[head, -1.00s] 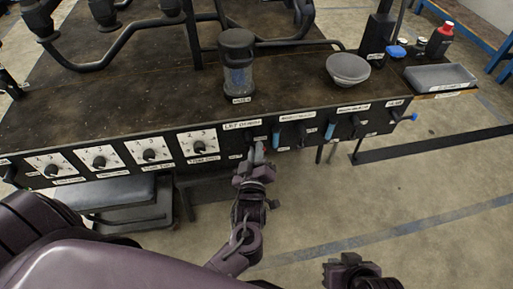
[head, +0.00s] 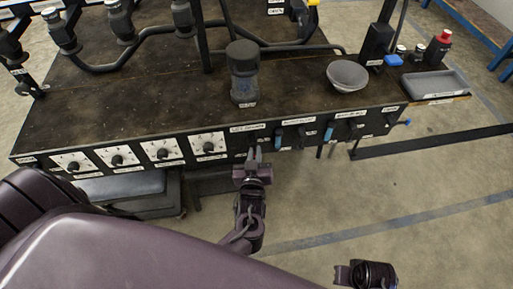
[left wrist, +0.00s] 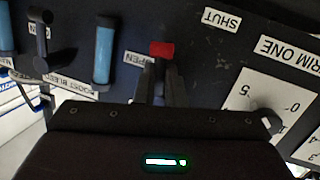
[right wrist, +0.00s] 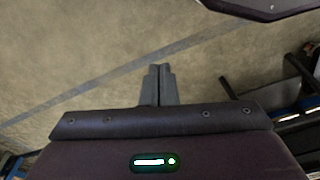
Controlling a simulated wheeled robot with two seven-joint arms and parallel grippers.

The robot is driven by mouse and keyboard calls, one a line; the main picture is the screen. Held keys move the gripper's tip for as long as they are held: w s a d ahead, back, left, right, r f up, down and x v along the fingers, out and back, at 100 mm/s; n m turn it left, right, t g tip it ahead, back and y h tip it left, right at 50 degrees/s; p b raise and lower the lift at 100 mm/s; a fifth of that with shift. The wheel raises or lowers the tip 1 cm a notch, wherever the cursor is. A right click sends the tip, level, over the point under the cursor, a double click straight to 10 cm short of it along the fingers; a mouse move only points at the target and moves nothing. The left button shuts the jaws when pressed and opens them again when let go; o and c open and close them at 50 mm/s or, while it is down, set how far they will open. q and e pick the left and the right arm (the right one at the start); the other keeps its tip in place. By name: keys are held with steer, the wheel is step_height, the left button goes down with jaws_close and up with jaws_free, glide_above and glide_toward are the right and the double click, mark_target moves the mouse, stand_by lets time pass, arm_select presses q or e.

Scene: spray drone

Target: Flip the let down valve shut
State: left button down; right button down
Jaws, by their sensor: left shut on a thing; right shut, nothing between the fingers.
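The let down valve (left wrist: 162,48) shows a red end in the left wrist view, on the dark front panel. It is close to the OPEN label (left wrist: 132,58); the SHUT label (left wrist: 221,19) is farther right in that picture. My left gripper (left wrist: 158,75) is shut on the valve's lever, whose body is mostly hidden by the fingers. In the head view my left gripper (head: 254,157) is at the panel below the LET DOWN label (head: 248,127). My right gripper (right wrist: 160,72) is shut and empty above the floor, away from the panel.
Dial plates (head: 208,146) line the panel to the left. Blue-handled levers (head: 329,132) stand to the right, one close beside the left gripper. The floor at right is open.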

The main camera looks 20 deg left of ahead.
arm_select(q)
steer(key=shift+s+a+m+g+p, duration=0.2)
steer(key=shift+a+m+g+p, duration=0.1)
steer(key=shift+m+p, duration=0.75)
arm_select(e)
step_height(320, 180, down, 8)
steer(key=s+d, duration=0.1)
steer(key=shift+s+d, duration=0.2)
steer(key=shift+d, duration=0.15)
arm_select(q)
steer(key=c, duration=1.5)
jaws_free()
steer(key=shift+d, duration=0.1)
